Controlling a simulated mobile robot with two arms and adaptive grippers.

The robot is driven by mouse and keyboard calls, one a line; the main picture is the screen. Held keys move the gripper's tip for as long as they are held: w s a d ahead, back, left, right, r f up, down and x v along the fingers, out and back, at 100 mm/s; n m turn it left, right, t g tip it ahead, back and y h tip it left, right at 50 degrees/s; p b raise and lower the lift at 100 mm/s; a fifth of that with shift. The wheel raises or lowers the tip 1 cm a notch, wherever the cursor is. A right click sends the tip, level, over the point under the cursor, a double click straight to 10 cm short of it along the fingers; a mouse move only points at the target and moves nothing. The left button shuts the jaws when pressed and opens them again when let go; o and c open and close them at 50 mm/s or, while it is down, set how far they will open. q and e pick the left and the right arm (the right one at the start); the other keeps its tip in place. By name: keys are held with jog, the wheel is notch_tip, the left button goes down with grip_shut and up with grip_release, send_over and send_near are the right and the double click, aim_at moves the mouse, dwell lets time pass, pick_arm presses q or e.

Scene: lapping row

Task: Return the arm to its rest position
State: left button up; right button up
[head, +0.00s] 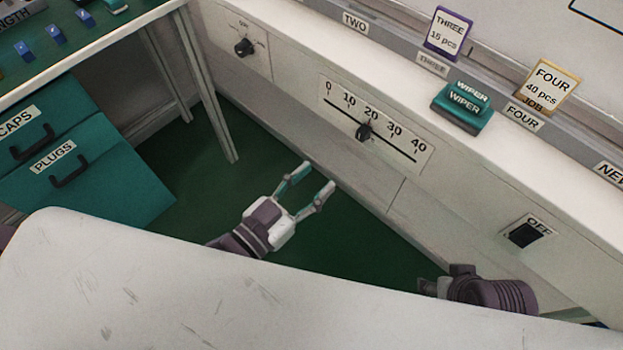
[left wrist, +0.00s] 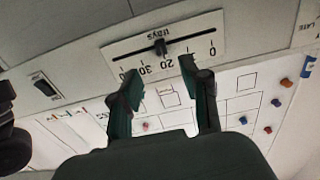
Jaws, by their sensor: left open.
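My left gripper (head: 309,181) is open and empty in the head view, its fingers apart in front of the white bench front, below the slider scale. In the left wrist view its two dark fingers (left wrist: 158,88) also stand apart with nothing between them. My right gripper (head: 432,287) shows only in part at the lower right of the head view, near the bench front; its fingers are too hidden to read. The slider knob (head: 364,131) sits near 20 on its 0 to 40 scale; it also shows in the left wrist view (left wrist: 160,47).
A rotary knob (head: 244,47) and a black OFF switch (head: 524,235) are on the bench front. WIPER boxes (head: 462,117) and the THREE (head: 447,34) and FOUR (head: 549,87) cards stand above. Teal CAPS and PLUGS drawers (head: 108,190) are at left. Green floor (head: 200,185) lies open between.

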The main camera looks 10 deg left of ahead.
dwell(0.4)
